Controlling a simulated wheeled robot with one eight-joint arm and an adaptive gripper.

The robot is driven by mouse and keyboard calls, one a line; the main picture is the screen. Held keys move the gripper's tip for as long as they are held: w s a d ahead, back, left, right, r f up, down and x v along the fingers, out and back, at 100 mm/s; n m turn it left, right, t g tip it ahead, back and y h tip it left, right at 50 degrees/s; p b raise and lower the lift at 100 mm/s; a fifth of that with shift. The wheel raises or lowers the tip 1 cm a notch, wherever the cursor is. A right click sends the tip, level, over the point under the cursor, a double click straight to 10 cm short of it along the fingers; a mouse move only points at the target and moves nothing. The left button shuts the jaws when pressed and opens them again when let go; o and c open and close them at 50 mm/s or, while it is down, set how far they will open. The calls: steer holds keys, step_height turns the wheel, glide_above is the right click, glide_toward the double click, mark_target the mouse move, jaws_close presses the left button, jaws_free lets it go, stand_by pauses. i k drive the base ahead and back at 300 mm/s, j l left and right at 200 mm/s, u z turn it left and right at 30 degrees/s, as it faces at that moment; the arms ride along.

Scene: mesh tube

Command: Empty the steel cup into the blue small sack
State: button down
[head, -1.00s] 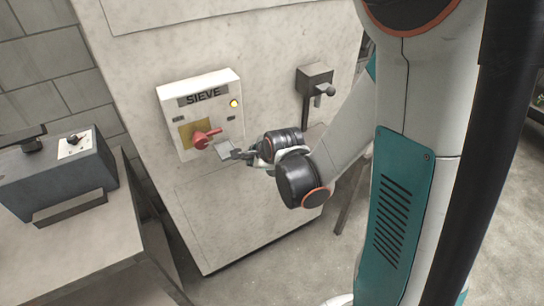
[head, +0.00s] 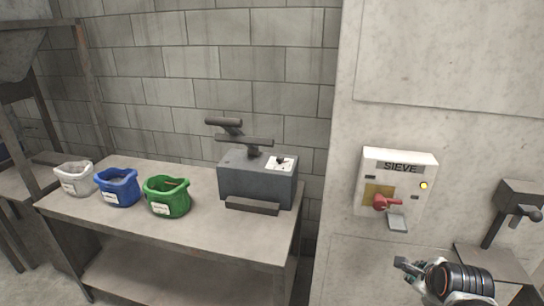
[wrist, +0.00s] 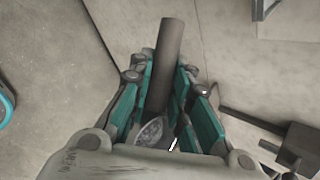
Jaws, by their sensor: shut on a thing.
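The blue small sack (head: 117,188) stands open at the top on the bench, between a white sack and a green one. Its inside is mostly hidden. My gripper (wrist: 161,76) is shut on a dark grey tube-like thing, which I take for the steel cup (wrist: 168,55). In the wrist view it lies between the teal finger pads, with a round, pale, grainy part (wrist: 150,131) close to the palm; I cannot tell if that is its contents. In the head view my gripper (head: 408,266) is at the lower right, far from the blue sack.
The white sack (head: 74,178) and green sack (head: 167,196) flank the blue one on the bench (head: 215,230). A grey machine (head: 257,179) stands on the bench's right end. A SIEVE switch box (head: 398,180) with a red handle is on the pale panel above my gripper.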

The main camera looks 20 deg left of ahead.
mark_target(119, 187)
steer(key=k+u, duration=0.15)
steer(key=u, duration=0.2)
steer(key=k+u, duration=0.1)
steer(key=u, duration=1.45)
steer(key=i+u, duration=0.5)
steer(key=i, duration=0.2)
steer(key=i+l, duration=0.15)
steer(key=i, duration=0.6)
steer(key=i+l, duration=0.1)
steer(key=i, duration=0.7)
steer(key=i+l, duration=0.15)
steer(key=i, duration=0.6)
